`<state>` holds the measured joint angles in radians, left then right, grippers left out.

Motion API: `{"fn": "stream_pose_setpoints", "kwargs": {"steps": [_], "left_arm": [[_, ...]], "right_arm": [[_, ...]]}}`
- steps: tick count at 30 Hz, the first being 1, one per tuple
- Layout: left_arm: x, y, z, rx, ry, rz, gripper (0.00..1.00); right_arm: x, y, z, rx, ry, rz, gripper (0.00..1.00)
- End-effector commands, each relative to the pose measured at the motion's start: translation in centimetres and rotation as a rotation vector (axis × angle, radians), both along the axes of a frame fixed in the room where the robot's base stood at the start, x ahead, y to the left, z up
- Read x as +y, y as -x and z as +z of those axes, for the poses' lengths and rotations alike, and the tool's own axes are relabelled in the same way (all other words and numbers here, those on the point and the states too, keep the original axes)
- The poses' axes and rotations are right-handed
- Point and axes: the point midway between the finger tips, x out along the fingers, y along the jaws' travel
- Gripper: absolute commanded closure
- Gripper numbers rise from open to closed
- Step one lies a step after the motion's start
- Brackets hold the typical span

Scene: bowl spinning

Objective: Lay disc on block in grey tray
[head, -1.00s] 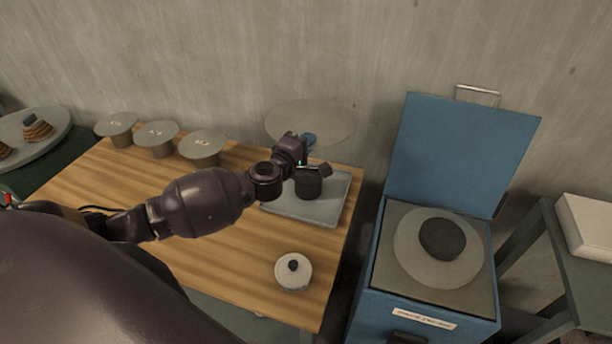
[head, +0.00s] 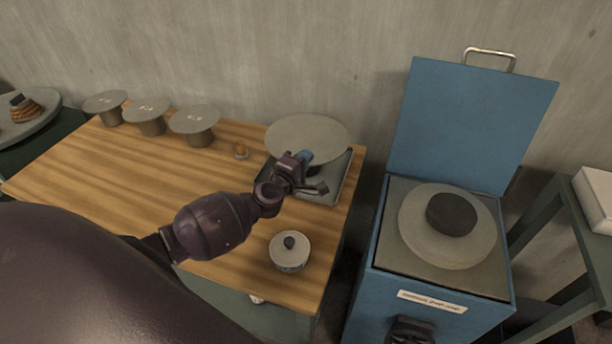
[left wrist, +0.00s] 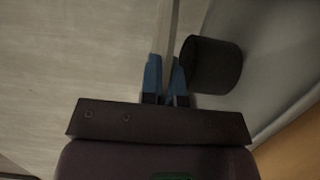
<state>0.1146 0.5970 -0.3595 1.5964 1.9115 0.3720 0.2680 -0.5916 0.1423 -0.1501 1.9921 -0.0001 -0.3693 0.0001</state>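My left gripper (head: 304,158) is shut on the rim of a thin grey disc (head: 310,132) and holds it roughly level over the grey tray (head: 344,180) at the table's far right corner. In the left wrist view the blue fingers (left wrist: 166,88) pinch the disc, seen edge-on (left wrist: 169,35). The dark round block (left wrist: 214,66) stands in the tray, close beneath the disc. I cannot tell whether disc and block touch. In the head view the disc and gripper mostly hide the block. My right gripper is not in view.
A lidded white pot (head: 290,251) stands near the table's front right. A blue open-lidded box (head: 440,290) stands right, holding a disc (head: 420,238) with a dark block.

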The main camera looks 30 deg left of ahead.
Motion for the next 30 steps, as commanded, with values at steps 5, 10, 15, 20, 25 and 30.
{"fn": "stream_pose_setpoints", "kwargs": {"steps": [5,10,15,20,25,30], "left_arm": [[0.0,0.0,-0.8,-0.001,-0.001,0.000,1.00],[0.0,0.0,-3.2,0.003,-0.001,0.000,1.00],[0.0,0.0,-4.6,0.002,-0.001,0.000,1.00],[0.0,-0.1,-4.3,-0.002,0.000,0.000,1.00],[0.0,0.0,-4.5,-0.002,0.000,0.000,1.00],[0.0,0.0,-4.7,-0.001,0.000,0.000,0.86]], "right_arm": [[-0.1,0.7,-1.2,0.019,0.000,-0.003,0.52],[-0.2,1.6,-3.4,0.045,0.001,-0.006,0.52],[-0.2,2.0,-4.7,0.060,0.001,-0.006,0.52],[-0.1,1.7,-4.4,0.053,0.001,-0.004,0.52],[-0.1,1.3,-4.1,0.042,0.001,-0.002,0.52],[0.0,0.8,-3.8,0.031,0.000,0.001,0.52]]}}
